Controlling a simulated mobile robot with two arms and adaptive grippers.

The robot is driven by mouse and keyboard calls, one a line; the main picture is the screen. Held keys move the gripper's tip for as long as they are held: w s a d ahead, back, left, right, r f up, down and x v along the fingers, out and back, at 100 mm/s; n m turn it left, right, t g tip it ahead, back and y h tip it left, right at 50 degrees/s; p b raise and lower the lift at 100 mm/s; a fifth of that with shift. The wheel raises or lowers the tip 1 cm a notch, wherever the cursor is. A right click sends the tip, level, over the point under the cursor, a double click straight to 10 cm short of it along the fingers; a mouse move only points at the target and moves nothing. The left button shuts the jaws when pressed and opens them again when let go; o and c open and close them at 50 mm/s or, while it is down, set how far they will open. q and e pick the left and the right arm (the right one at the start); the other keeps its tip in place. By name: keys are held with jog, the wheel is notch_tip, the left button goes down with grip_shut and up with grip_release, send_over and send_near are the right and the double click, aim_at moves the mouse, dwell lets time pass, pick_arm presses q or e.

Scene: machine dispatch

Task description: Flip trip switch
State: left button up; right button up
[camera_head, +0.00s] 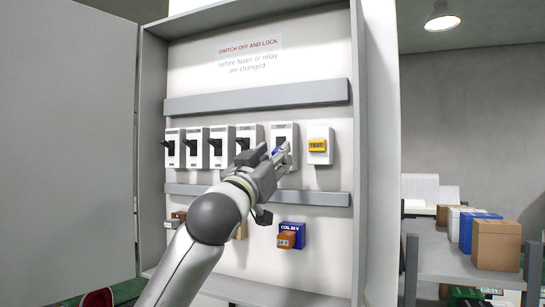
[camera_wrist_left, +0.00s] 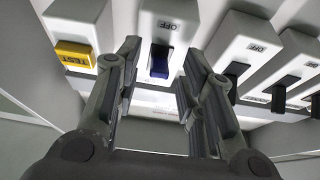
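The trip switch is a white module (camera_head: 282,130) in the row inside the open cabinet, second from the right. Its blue lever (camera_wrist_left: 159,62) shows in the left wrist view below an OFF label (camera_wrist_left: 165,25), and the picture there is turned over. My left gripper (camera_head: 277,156) reaches up in front of this module and hides its lower part. In the left wrist view the gripper (camera_wrist_left: 163,72) is open, with its fingers apart on either side of the blue lever. Contact with the lever cannot be told. My right gripper is not in view.
Several black-lever switches (camera_head: 195,147) stand left of the module, and a yellow TEST button (camera_head: 318,145) stands right. A blue fuse box (camera_head: 291,232) and orange part (camera_head: 286,241) sit below. The cabinet door (camera_head: 66,140) is open at left. Boxes stand on a table (camera_head: 440,258) at right.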

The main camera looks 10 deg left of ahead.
pick_arm(q)
grip_shut()
jog(key=shift+s+r, duration=0.1)
jog(key=shift+r, duration=0.05)
jog(key=g, duration=0.1)
jog(key=r+g, duration=0.1)
jog(key=g, duration=0.1)
jog(key=r+g, duration=0.1)
jog(key=shift+s+r+y, duration=0.1)
jog(key=shift+s+y, duration=0.15)
jog(key=shift+y, duration=0.15)
jog(key=r+g, duration=0.1)
jog(key=g, duration=0.2)
jog(key=shift+r, duration=0.1)
jog(key=shift+w+r+g+y, duration=0.2)
jog(key=shift+r+g+y, duration=0.3)
jog(key=shift+g, duration=0.6)
jog(key=shift+r+g, duration=0.1)
jog(key=shift+g, duration=0.2)
jog(key=shift+o, duration=0.8)
grip_release()
jog(key=shift+w, duration=0.15)
